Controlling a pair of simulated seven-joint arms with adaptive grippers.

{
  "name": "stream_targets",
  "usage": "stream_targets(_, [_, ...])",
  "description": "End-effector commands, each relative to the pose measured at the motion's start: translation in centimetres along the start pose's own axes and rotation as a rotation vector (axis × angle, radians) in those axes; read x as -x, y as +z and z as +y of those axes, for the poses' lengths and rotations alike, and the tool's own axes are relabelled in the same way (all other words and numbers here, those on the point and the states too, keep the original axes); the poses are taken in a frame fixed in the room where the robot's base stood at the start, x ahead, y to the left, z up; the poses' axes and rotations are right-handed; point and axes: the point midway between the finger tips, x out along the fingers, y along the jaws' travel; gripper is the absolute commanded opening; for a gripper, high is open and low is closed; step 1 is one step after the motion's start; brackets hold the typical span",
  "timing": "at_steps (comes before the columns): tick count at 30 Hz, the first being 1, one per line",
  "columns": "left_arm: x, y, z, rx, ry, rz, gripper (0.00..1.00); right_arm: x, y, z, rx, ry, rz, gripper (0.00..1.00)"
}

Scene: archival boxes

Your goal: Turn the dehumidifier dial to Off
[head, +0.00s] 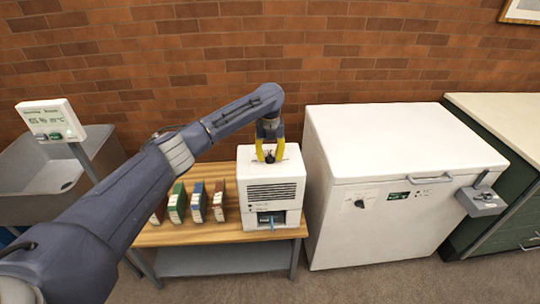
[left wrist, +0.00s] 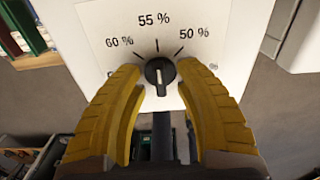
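The dehumidifier (head: 256,172) is a white box with a dark front grille, standing on a wooden-topped bench. Its black dial (left wrist: 160,73) is on a white face marked 60 %, 55 % and 50 %, with more marks partly hidden behind the fingers. The dial's white line looks roughly upright, towards 55 %. My left gripper (head: 270,151) is over the top of the dehumidifier. In the left wrist view its yellow fingers (left wrist: 160,76) are open on either side of the dial, with gaps showing; I cannot tell any contact. My right gripper is not in view.
Several coloured boxes (head: 197,203) stand on the bench (head: 210,232) left of the dehumidifier. A large white chest (head: 400,145) with its own black knob stands close on the right. A display panel (head: 50,118) and grey sink are at left. A brick wall stands behind.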

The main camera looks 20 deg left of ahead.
Motion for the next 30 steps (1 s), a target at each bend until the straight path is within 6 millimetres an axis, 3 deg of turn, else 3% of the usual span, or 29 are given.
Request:
stream_targets(2, [0.02,0.00,-0.02,0.000,0.000,0.000,0.28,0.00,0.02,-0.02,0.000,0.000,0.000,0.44])
stream_targets(9, [0.03,-0.01,-0.02,0.000,0.000,0.000,0.00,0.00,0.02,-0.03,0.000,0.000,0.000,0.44])
stream_targets(22, [0.02,0.00,0.01,0.030,0.001,0.000,0.00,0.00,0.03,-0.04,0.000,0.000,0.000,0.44])
stream_targets(30, [0.06,0.01,-0.01,0.194,0.001,-0.001,0.00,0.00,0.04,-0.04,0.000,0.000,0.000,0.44])
